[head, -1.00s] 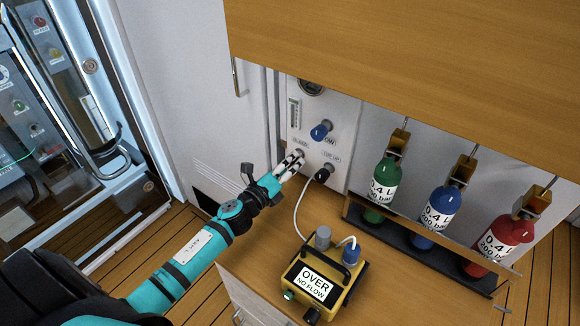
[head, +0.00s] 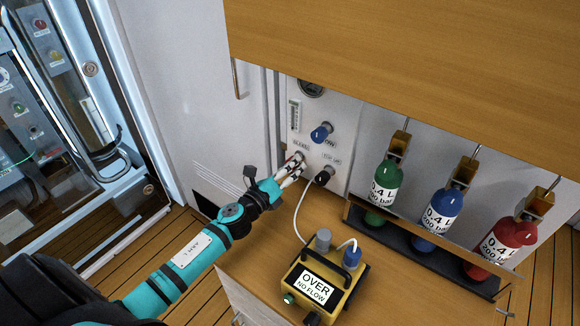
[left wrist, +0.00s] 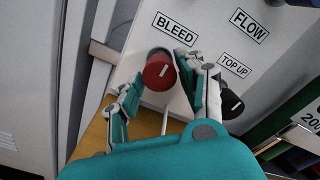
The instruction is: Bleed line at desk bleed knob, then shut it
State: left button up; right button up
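The red bleed knob (left wrist: 158,72) with a white pointer mark sits under the BLEED label (left wrist: 175,28) on a pale panel (head: 346,120). Its pointer stands roughly upright relative to the panel. My left gripper (head: 297,162) is at the knob; in the left wrist view its two fingers (left wrist: 159,78) stand apart, one on each side of the knob, with the right one very close to it. Contact cannot be made out. In the head view the fingers mostly hide the knob. The yellow meter (head: 322,283) on the desk reads OVER, NO FLOW. My right gripper is out of view.
Green (head: 385,182), blue (head: 437,215) and red (head: 500,246) bottles stand in a rack at right. A wooden cabinet (head: 420,60) overhangs.

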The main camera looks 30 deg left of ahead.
pick_arm(q)
jog(key=shift+o, duration=1)
jog(key=shift+r, duration=0.1)
jog(key=shift+s, duration=0.15)
jog(key=s, duration=0.4)
jog(key=s+a, duration=0.1)
jog(key=s, duration=0.6)
jog(key=shift+s+a, duration=0.3)
jog(key=shift+a, duration=0.05)
